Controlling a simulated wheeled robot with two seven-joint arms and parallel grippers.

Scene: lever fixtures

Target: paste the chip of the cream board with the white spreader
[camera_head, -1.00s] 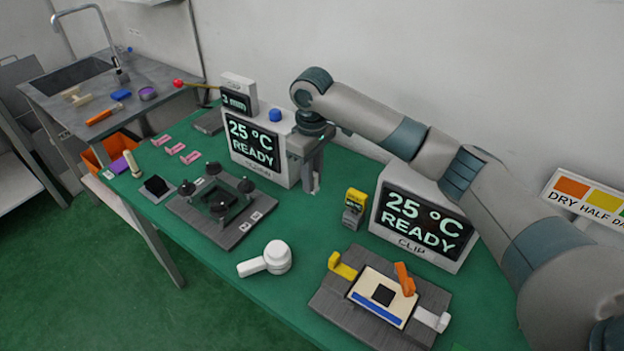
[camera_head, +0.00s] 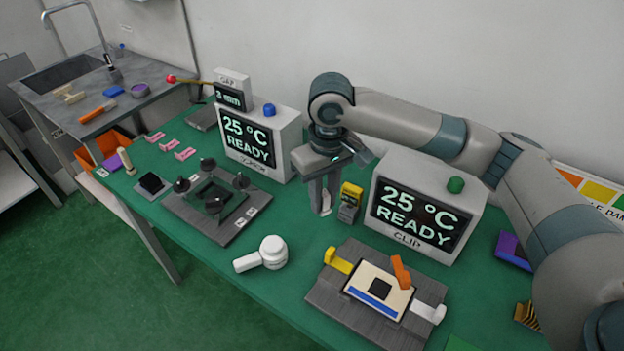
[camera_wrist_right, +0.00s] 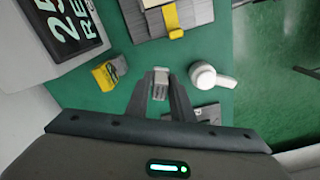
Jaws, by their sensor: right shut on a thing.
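The cream board (camera_head: 362,280) lies on a dark grey fixture (camera_head: 330,303) at the front right of the green table. A black square chip (camera_head: 380,289) sits on it, with a blue strip along its near edge. A yellow clamp (camera_head: 338,262), an orange lever (camera_head: 400,272) and a white lever (camera_head: 428,312) stand around it. My right gripper (camera_head: 322,208) is shut on the white spreader (camera_head: 326,203), held behind and left of the board. In the wrist view the spreader (camera_wrist_right: 160,78) shows between the fingertips; they hide part of it. My left gripper is not in view.
A yellow-and-grey block (camera_head: 350,203) stands close right of my gripper. Two display boxes, one at left (camera_head: 258,140) and one at right (camera_head: 425,210), stand behind. A white round-headed tool (camera_head: 262,254) lies left of the board. A second dark fixture (camera_head: 213,200) is further left.

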